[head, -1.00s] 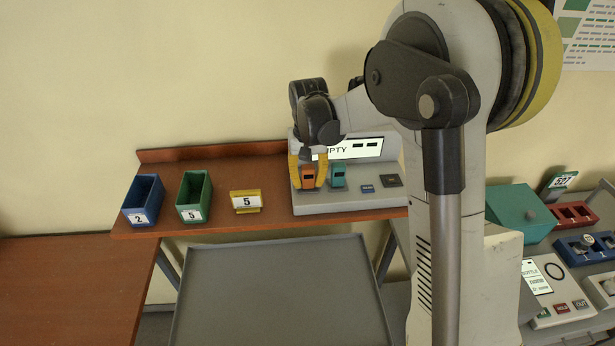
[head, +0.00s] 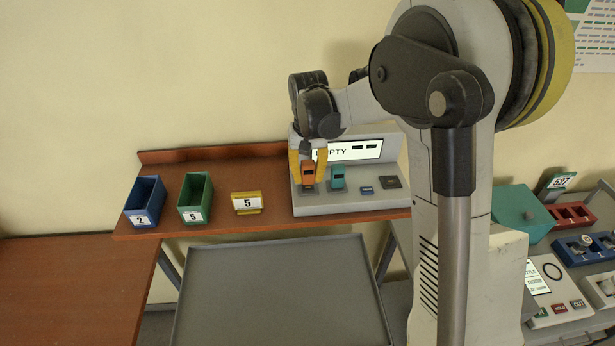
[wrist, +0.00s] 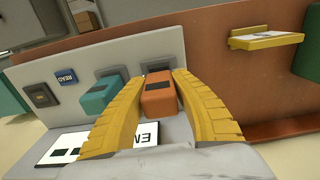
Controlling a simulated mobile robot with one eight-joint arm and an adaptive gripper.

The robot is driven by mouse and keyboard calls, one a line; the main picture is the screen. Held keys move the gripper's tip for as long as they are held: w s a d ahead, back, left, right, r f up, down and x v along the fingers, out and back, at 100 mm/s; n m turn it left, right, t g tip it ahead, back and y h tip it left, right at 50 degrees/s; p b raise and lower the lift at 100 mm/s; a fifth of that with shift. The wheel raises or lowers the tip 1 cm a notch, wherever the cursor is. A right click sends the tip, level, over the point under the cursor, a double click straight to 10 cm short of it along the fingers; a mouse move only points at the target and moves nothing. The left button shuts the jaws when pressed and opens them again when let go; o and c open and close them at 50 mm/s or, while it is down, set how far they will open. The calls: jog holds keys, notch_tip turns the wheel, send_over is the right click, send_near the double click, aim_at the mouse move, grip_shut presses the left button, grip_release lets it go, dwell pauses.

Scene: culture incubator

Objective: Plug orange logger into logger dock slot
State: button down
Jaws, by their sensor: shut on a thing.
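The orange logger (head: 308,172) is between the yellow fingers of my gripper (head: 308,175), which is shut on it. It is upright, over a dark slot at the left end of the grey logger dock (head: 350,203). In the wrist view, the orange logger (wrist: 159,98) sits between both fingers (wrist: 160,105), with the dark slot (wrist: 157,66) just beyond its lower end. The logger's bottom looks a little above the slot, but the exact gap is hard to tell. A teal logger (head: 338,177) stands in the slot to the right.
The dock's display (head: 356,150) is partly covered by my gripper; "PTY" shows. A blue READ button (wrist: 66,77) is on the dock. A yellow holder marked 5 (head: 247,202), a green bin (head: 195,197) and a blue bin (head: 146,200) stand left on the brown shelf.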

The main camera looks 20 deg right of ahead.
aim_at(308, 162)
jog(key=shift+r+p, duration=0.85)
jog(key=shift+r, duration=1)
